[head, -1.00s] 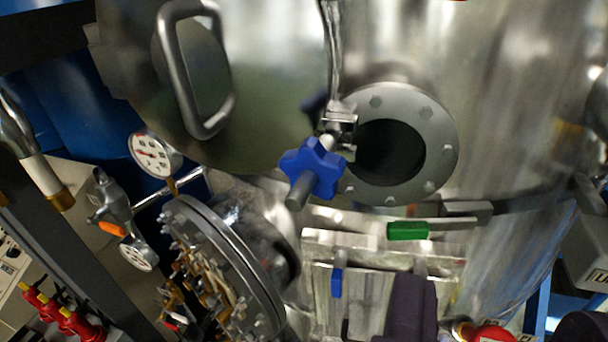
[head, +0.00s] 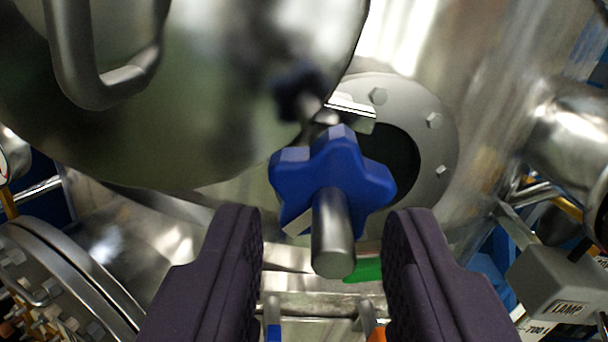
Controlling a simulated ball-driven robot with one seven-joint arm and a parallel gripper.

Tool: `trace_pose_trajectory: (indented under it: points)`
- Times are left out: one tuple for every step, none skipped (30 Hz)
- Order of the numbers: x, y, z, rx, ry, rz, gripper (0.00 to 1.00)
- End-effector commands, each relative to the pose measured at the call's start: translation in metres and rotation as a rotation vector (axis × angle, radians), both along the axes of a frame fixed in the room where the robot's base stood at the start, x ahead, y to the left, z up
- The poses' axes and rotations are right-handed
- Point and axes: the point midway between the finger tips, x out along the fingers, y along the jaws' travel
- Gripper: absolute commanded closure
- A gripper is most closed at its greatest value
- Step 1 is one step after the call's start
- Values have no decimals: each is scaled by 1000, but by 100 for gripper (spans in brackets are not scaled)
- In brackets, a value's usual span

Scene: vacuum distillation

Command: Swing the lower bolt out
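The lower bolt (head: 333,238) is a grey metal rod with a blue star-shaped knob (head: 330,180), in the middle of the head view. Its end points towards me. It sits at the edge of the large round steel door (head: 200,130), in front of a dark round port. My gripper (head: 323,232) is open. Its two dark fingers stand to the left and right of the rod's end, just below the knob, with a gap on both sides. The knob hides the part of the bolt behind it.
A bolted port flange (head: 440,150) lies behind the knob. The door's handle (head: 95,90) is at upper left. A flanged pipe end (head: 60,270) is at lower left. A grey lamp box (head: 560,285) is at right. A green handle (head: 365,270) shows behind the right finger.

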Motion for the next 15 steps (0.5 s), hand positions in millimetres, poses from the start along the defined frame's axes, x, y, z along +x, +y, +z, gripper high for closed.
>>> trace_pose_trajectory:
  points:
    - [6,0,0,1,0,0,61]
    - [8,0,0,0,0,0,61]
    - [10,0,0,0,0,0,61]
    - [12,0,0,-1,0,-1,61]
    - [12,0,0,-1,0,-1,61]
    - [13,0,0,-1,0,-1,61]
    - [13,0,0,-1,0,-1,61]
    - [13,0,0,-1,0,-1,61]
    - [13,0,0,-1,0,-1,61]
    - [13,0,0,-1,0,-1,61]
    - [13,0,0,-1,0,-1,61]
    - [13,0,0,-1,0,-1,65]
    - [13,0,0,-1,0,-1,72]
    - [13,0,0,-1,0,-1,79]
    - [13,0,0,-1,0,-1,88]
